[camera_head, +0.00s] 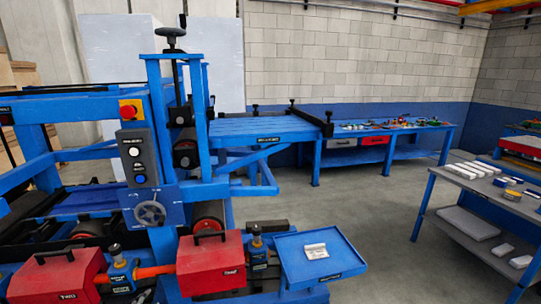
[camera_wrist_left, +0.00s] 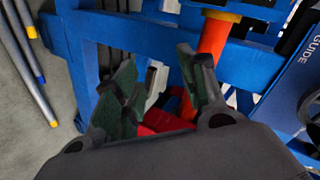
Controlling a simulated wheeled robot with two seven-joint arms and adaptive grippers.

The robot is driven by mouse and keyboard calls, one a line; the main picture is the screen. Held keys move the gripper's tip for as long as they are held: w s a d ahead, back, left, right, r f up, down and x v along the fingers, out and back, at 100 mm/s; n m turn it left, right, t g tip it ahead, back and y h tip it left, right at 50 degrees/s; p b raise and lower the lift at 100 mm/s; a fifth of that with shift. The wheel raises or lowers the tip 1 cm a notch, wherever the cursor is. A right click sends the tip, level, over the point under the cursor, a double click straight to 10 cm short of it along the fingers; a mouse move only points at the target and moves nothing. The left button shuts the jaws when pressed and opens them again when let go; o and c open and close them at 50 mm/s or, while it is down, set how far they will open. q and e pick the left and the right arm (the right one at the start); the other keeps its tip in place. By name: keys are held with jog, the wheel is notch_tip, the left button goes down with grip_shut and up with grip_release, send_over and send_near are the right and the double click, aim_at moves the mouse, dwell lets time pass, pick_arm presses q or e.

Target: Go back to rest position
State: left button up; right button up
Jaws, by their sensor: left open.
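My left gripper (camera_wrist_left: 157,60) shows in the left wrist view, its two dark green-grey fingers spread apart with nothing between them. Behind the fingers are an orange-red cylinder (camera_wrist_left: 212,45), a red part (camera_wrist_left: 165,122) and blue frame beams (camera_wrist_left: 110,32). Whether the fingers touch any of these is hard to tell. Neither gripper shows in the head view. My right gripper is not seen.
A blue machine (camera_head: 180,85) with a handwheel (camera_head: 150,213) fills the left. Red boxes (camera_head: 210,265) and a blue tray (camera_head: 322,255) stand in front. A blue bench (camera_head: 400,130) is behind, a grey shelf table (camera_head: 480,190) at right. Floor (camera_head: 375,220) between is clear.

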pick_arm(q)
jog(key=s+a+f+n+g, duration=0.1)
jog(key=s+f+n+g, duration=0.1)
jog(key=s+f, duration=0.45)
jog(key=s+a+f+n+g, duration=0.15)
jog(key=s+f, duration=0.25)
jog(key=f, duration=0.6)
jog(key=s+d+f+n+g, duration=0.3)
jog(key=s+f+g, duration=0.1)
jog(key=s+f, duration=1.25)
jog(key=s+d+f+n+g+h, duration=0.1)
jog(key=s+d+f, duration=0.3)
jog(key=s+d, duration=0.5)
jog(key=s+d+f+g+h, duration=0.1)
jog(key=s+d+f+g, duration=0.2)
jog(key=s+d, duration=0.7)
jog(key=s+f, duration=0.2)
jog(key=s, duration=0.6)
jog(key=shift+s+d+n+h, duration=0.15)
jog(key=shift+s+n+h, duration=0.05)
jog(key=shift+n+h, duration=0.15)
